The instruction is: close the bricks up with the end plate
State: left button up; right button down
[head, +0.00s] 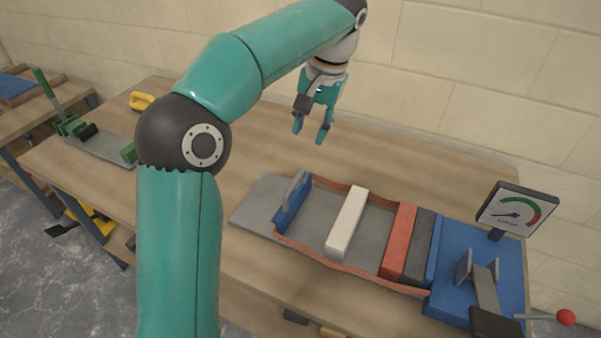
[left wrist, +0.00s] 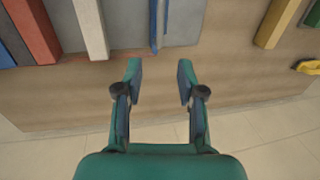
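The blue end plate (head: 291,206) with a grey upright handle stands at the left end of a grey tray (head: 259,201). In the tray, a white brick (head: 347,222) stands apart, with bare floor on both sides. A red brick (head: 398,241) and a dark grey brick (head: 419,246) stand together at the right, against the blue fixed end. My left gripper (head: 310,136) is open and empty, in the air behind the tray. In the left wrist view the open fingers (left wrist: 159,68) point toward the end plate (left wrist: 153,24); the white brick (left wrist: 90,28) is left of it. My right gripper is out of view.
A gauge (head: 516,209) and a lever with a red knob (head: 566,317) are at the tray's right end. Low reddish rails (head: 345,266) run along the tray. My left arm crosses the head view. A green-handled tool (head: 72,125) and yellow handle (head: 142,101) lie farther left.

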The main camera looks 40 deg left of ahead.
aim_at(296, 179)
pick_arm(q)
jog(key=a+f, duration=0.1)
jog(key=f, duration=0.3)
jog(key=f+b, duration=0.1)
jog(key=f, duration=0.4)
jog(key=s+a+f+b, duration=0.1)
jog(key=f, duration=0.4)
jog(key=shift+a+f, duration=0.2)
jog(key=shift+a, duration=0.15)
grip_shut()
